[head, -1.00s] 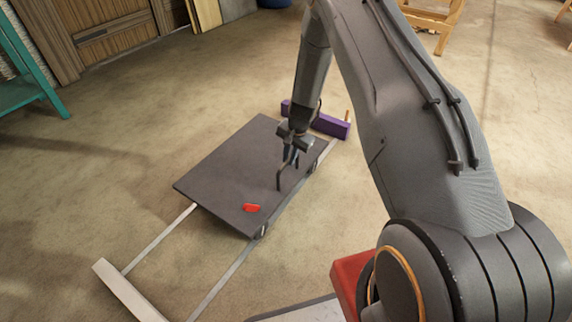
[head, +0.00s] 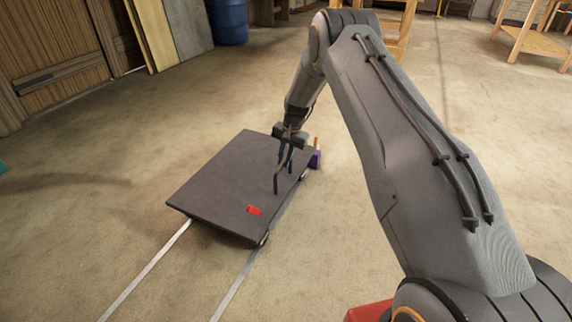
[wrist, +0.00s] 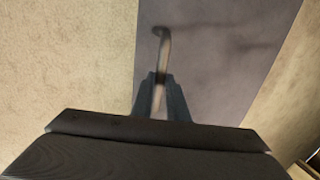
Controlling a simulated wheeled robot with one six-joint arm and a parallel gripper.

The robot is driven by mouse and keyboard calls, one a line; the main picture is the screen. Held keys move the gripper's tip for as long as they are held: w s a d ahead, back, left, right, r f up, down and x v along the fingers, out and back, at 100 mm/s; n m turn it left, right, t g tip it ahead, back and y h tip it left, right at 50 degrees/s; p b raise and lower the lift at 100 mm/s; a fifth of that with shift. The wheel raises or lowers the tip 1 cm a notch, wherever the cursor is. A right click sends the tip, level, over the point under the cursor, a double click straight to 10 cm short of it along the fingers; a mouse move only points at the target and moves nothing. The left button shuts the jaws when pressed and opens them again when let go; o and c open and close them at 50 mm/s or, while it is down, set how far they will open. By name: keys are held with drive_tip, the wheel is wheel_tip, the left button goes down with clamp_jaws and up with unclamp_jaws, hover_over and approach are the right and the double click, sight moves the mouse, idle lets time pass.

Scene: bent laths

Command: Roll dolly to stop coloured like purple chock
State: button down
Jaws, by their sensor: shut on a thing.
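The dolly (head: 225,180) is a flat dark grey platform on small wheels, standing on two pale rails (head: 150,268). A small red piece (head: 254,210) lies on its near part; I see no purple chock. A purple stop (head: 317,159) stands at the far end of the rails, mostly hidden behind the dolly. I cannot tell whether they touch. My gripper (head: 284,160) is over the dolly's right side, shut on its upright handle (head: 277,182). In the wrist view the handle (wrist: 165,55) shows between the fingers (wrist: 161,85), above the grey deck.
Bare floor lies left of the dolly. Wooden boards (head: 150,32) and a blue barrel (head: 228,20) stand at the back. Wooden stands (head: 540,45) are at the back right. The near end of the rails is out of view.

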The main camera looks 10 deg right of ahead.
drive_tip(key=shift+w+d, duration=0.15)
drive_tip(key=shift+d, duration=0.05)
drive_tip(key=c, duration=1.7)
unclamp_jaws()
drive_tip(key=shift+d, duration=0.1)
drive_tip(key=shift+c, duration=0.2)
drive_tip(key=shift+a, duration=0.2)
drive_tip(key=r+p, duration=0.1)
drive_tip(key=r, duration=0.1)
drive_tip(key=d+r, duration=0.1)
drive_tip(key=r, duration=0.2)
drive_tip(key=s+r+p, duration=0.1)
drive_tip(key=r, duration=0.1)
drive_tip(key=shift+d+r+p, duration=0.15)
drive_tip(key=shift+r+p, duration=0.15)
